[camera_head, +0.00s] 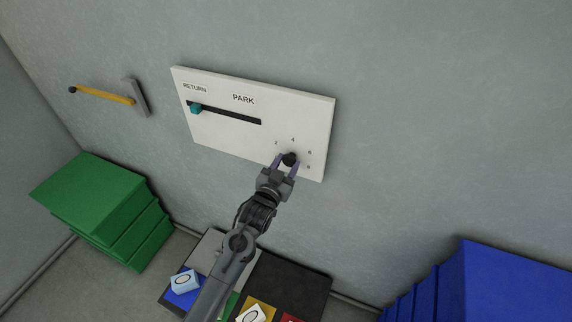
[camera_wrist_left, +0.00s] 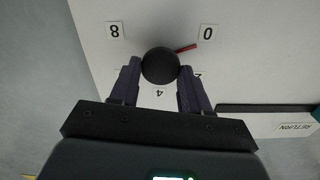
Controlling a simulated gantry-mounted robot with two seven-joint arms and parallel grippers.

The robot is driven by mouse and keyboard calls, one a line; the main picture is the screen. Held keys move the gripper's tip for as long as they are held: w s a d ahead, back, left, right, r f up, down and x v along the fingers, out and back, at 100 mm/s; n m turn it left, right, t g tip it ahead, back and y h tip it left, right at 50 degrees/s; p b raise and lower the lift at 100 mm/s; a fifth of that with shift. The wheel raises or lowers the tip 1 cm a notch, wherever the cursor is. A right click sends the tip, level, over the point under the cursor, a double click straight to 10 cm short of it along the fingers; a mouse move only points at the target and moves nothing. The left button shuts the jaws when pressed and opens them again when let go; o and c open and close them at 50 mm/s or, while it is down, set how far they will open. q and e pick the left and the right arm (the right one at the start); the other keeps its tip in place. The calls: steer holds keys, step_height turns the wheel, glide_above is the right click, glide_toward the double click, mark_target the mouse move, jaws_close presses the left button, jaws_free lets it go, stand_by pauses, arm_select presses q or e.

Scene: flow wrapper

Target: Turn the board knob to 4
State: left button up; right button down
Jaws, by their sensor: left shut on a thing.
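The white board (camera_head: 220,134) is on the grey wall, with a black round knob (camera_head: 290,159) at its lower right. Digits 2, 4, 6 and 8 show around the knob in the head view. My left gripper (camera_head: 287,164) is shut on the knob, a finger on each side. In the left wrist view the knob (camera_wrist_left: 160,66) sits between the fingertips (camera_wrist_left: 160,80). Its red pointer (camera_wrist_left: 187,47) points between 0 and 2, closer to 0. The 4 is partly visible below the knob there; the 6 is hidden, apparently behind a finger. My right gripper is not in view.
The board also has a slot with a teal slider (camera_head: 196,108) at its RETURN end. A yellow lever (camera_head: 105,95) is on the wall at left.

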arm_select(q)
steer(key=m, duration=1)
steer(key=shift+d+f+m, duration=0.1)
steer(key=shift+d+m, duration=0.05)
steer(key=shift+m, duration=0.25)
steer(key=m, duration=0.6)
steer(key=shift+f, duration=0.15)
steer(key=m, duration=0.4)
steer(key=shift+m, duration=0.7)
steer(key=o, duration=1)
steer(key=shift+s, duration=0.15)
